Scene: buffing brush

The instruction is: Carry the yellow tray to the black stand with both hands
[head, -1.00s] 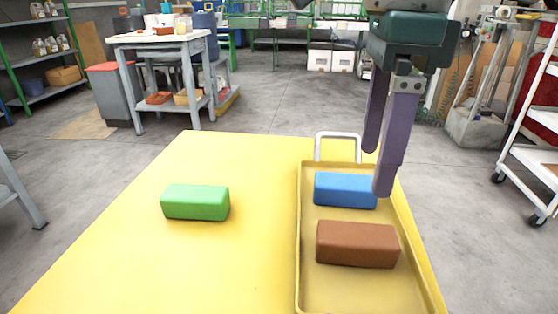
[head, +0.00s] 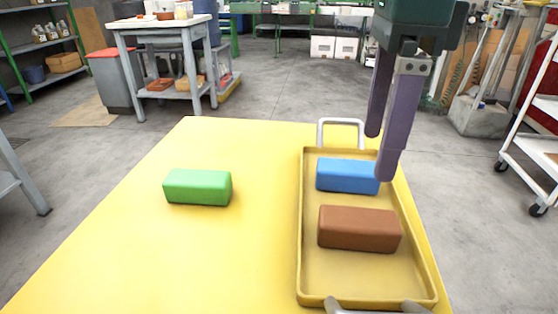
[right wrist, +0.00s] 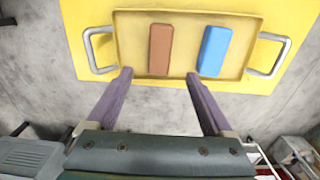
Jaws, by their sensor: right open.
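The yellow tray (head: 300,230) lies on the yellow table top, holding a blue block (head: 347,176) and a brown block (head: 358,229). Its far grey handle (head: 341,121) shows whole; its near handle (head: 335,308) is cut off by the picture's bottom edge. My right gripper (head: 379,157) hangs over the tray's right side near the blue block, open and empty. In the right wrist view its open fingers (right wrist: 158,73) point towards the tray's long edge (right wrist: 185,76), and both handles show. My left gripper and the black stand are not in view.
A green block (head: 198,187) lies on the yellow table (head: 120,240) left of the tray. A grey workbench (head: 160,26) and a red-lidded bin (head: 115,80) stand behind on the left. A white cart (head: 535,155) stands at right. The floor (head: 270,85) beyond the table is clear.

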